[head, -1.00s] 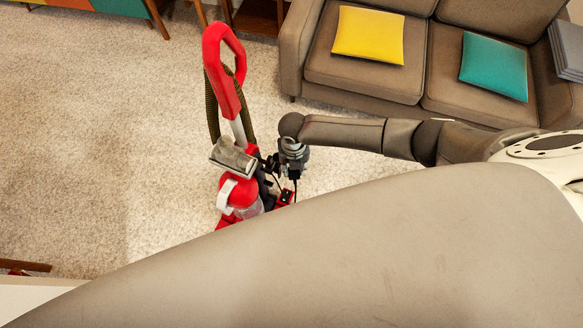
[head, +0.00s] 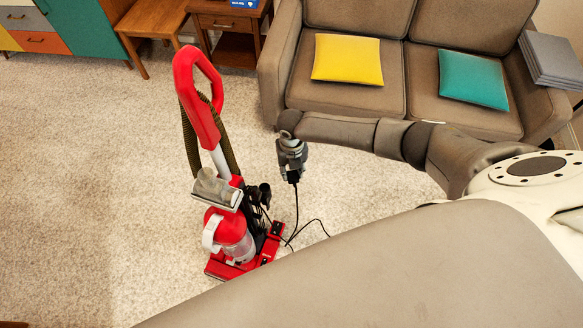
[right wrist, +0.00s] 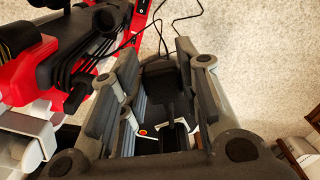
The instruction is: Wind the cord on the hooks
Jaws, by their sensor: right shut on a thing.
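A red upright vacuum (head: 232,235) stands on the carpet left of my right gripper; its red handle (head: 197,100) leans up to the left. Dark hook-like parts (head: 262,193) show on its right side, and their detail is hard to make out. My right gripper (head: 293,178) hangs beside the vacuum, apart from it, shut on the dark end of the black cord. The cord (head: 296,212) drops from the gripper toward the vacuum's base, with a loose loop to the right. In the right wrist view the cord (right wrist: 180,18) curves past the red body. My left gripper is out of view.
A brown sofa (head: 345,97) with yellow (head: 347,59) and teal (head: 473,79) cushions stands behind my right arm. A wooden side table (head: 228,22) and a coloured cabinet (head: 85,28) are at the back left. The carpet (head: 90,170) left of the vacuum is clear.

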